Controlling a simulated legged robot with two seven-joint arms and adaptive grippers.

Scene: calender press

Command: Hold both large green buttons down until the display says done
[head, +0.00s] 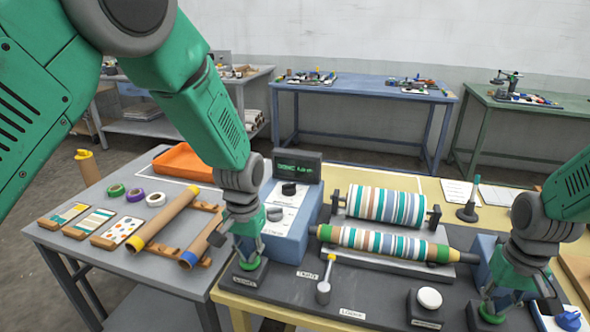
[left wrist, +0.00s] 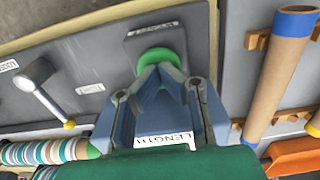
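The left large green button (head: 247,264) sits on a dark block at the front left of the press. My left gripper (head: 249,256) points down with its fingertips together on or just above this button. In the left wrist view the green button (left wrist: 158,58) shows right at the fingertips (left wrist: 163,70). The right large green button (head: 489,316) is at the front right, partly hidden. My right gripper (head: 489,300) points down at it, its fingertips close together. I cannot tell how far either button is pressed. The display (head: 297,166) is lit with small green text, which I cannot read clearly.
A striped roll (head: 384,205) lies at the back of the press, with a striped roller (head: 385,243) before it. A lever (head: 325,282) and a white round button (head: 429,298) stand between my grippers. Cardboard tubes (head: 163,219) lie on the grey table at left.

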